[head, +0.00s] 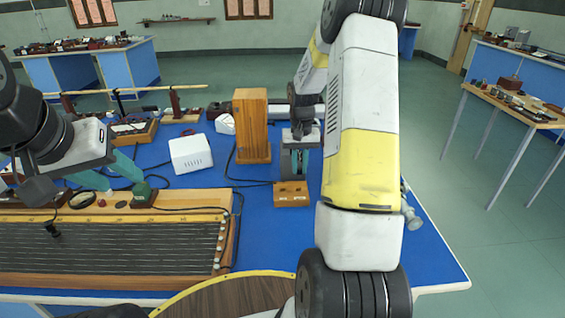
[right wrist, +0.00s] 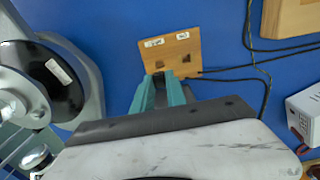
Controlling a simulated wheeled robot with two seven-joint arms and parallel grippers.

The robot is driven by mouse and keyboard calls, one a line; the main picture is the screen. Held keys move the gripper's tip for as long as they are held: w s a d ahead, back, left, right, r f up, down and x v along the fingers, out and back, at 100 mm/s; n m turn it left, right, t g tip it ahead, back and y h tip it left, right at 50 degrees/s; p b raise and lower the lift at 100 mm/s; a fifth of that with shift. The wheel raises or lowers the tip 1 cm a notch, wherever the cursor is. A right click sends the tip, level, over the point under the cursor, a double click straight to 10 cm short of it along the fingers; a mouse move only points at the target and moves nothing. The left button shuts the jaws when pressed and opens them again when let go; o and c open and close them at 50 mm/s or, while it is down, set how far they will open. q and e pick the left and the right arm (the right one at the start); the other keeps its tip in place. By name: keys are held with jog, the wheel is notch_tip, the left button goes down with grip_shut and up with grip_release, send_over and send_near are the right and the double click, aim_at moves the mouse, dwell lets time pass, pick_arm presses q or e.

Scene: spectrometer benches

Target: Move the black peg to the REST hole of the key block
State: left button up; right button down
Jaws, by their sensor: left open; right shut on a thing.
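The key block (head: 291,195) is a small wooden block on the blue bench. In the right wrist view the key block (right wrist: 180,45) shows two pale labels, too small to read, and two dark square spots that look like holes. My right gripper (head: 294,178) is just behind the block in the head view; its teal fingers (right wrist: 165,85) reach the block's near edge. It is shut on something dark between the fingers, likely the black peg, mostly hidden. I cannot tell whether it is in a hole.
A tall wooden post (head: 252,125) and a white box (head: 191,153) stand left of the block. The long wire board (head: 110,240) fills the front left. Black cables run beside the block. A round black-faced instrument (right wrist: 50,80) is close left of my right gripper.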

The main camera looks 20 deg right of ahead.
jog(key=shift+f, duration=3.3)
jog(key=c, duration=1.3)
grip_release()
jog(key=shift+o, duration=0.2)
notch_tip(320, 180, up, 8)
jog(key=shift+f, duration=0.1)
